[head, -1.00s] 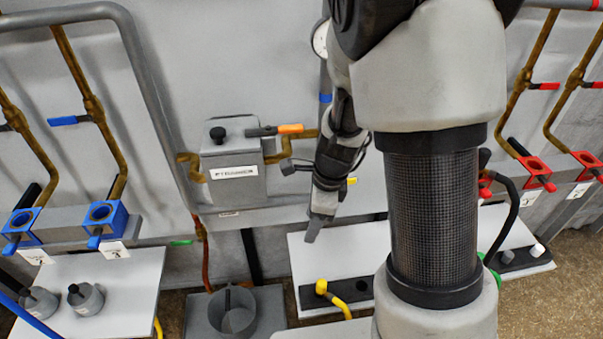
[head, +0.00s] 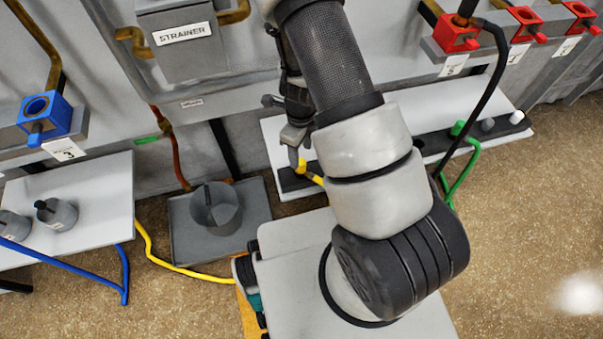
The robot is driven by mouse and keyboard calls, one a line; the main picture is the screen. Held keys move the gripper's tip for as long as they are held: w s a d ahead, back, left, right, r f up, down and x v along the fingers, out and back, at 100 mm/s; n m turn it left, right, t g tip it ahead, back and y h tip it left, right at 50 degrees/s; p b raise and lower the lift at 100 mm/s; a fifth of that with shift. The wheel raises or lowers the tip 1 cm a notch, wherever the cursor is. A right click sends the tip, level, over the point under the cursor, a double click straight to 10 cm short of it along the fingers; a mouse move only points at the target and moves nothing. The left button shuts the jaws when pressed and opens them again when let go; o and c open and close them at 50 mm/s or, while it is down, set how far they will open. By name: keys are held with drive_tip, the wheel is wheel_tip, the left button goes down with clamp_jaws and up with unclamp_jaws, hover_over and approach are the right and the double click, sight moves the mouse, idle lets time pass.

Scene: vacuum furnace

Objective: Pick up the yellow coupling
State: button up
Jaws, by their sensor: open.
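The yellow coupling (head: 302,167) stands on a black holder strip (head: 291,181) at the front of a white shelf, with a yellow hose (head: 315,180) running from it to the right behind my arm. My gripper (head: 294,153) points down right at the coupling, its fingertips just above or beside the coupling's top. I cannot tell whether the fingers straddle it. The gripper is open. My forearm hides the area to the right of the coupling.
A green coupling (head: 458,129) with its hose, a grey plug (head: 487,125) and a white plug (head: 517,117) stand further right. A grey strainer box (head: 183,38) is above left, a grey round pot (head: 216,206) below left. Red sockets (head: 456,33) line the upper right.

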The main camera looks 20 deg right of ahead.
sight(301, 161)
wheel_tip(301, 161, down, 7)
drive_tip(key=b, duration=0.2)
drive_tip(key=shift+r+b, duration=0.1)
drive_tip(key=shift+b, duration=0.3)
drive_tip(key=shift+w+r, duration=0.1)
clamp_jaws()
